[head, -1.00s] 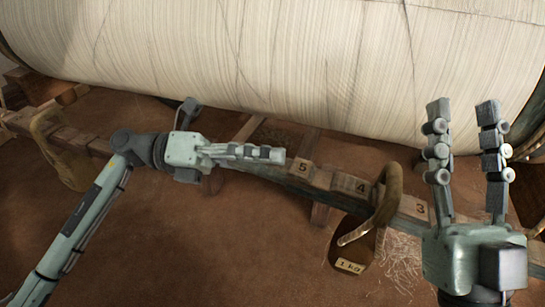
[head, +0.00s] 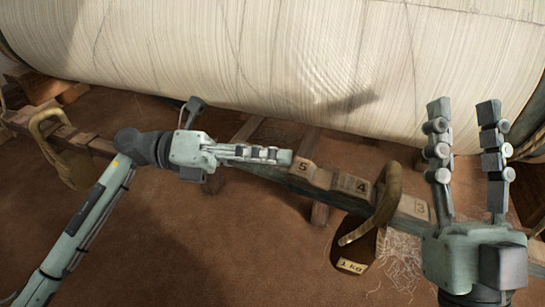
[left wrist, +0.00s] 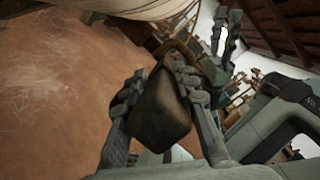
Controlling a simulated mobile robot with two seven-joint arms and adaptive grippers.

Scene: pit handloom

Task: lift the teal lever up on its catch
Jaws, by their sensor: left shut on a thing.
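A long lever with a dark teal side (head: 262,181) and wooden, numbered notches runs from the middle towards the lower right in the head view. My left gripper (head: 289,157) lies across its left end, fingers pointing right. In the left wrist view the gripper (left wrist: 152,95) is shut on a dark, blocky piece (left wrist: 162,110), which looks like the lever's end. My right gripper (head: 468,112) is open and empty, fingers upwards, at the right. The catch cannot be made out.
The large roll of pale threads (head: 270,55) spans the back. The brown floor (head: 215,260) in front is clear.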

